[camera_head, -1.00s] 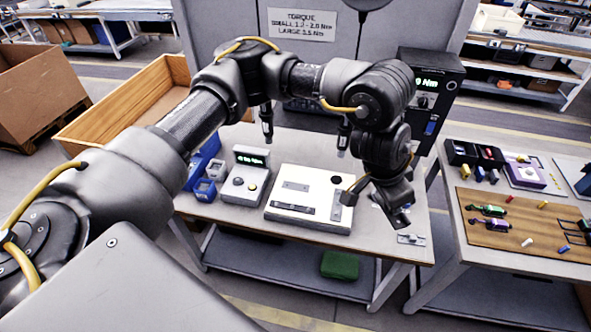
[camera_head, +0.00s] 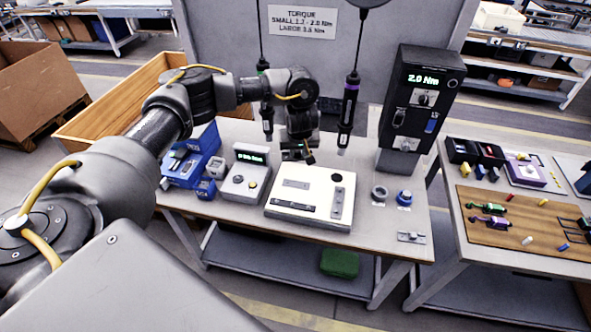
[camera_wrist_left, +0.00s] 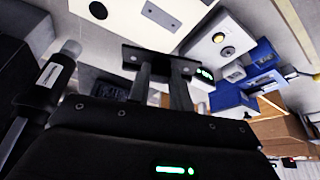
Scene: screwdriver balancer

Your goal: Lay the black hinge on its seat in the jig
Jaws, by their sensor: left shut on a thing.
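The black hinge (camera_wrist_left: 135,55) shows in the left wrist view as a dark flat bar with holes near one end, held across the fingertips. My left gripper (camera_wrist_left: 167,72) is shut on it. In the head view the left gripper (camera_head: 297,152) hangs just behind the far edge of the white jig (camera_head: 312,182), above the table. The jig also shows in the left wrist view (camera_wrist_left: 118,12). Its top has grey and dark elongated recesses or plates and a black round spot. I cannot tell which is the hinge's seat. My right gripper is out of view.
Two screwdrivers (camera_head: 348,105) hang near the gripper, one on each side. A display box (camera_head: 245,175) and blue bins (camera_head: 188,165) stand left of the jig. A tall black controller (camera_head: 418,95), a grey ring (camera_head: 379,193) and a blue-topped part (camera_head: 404,198) are at right.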

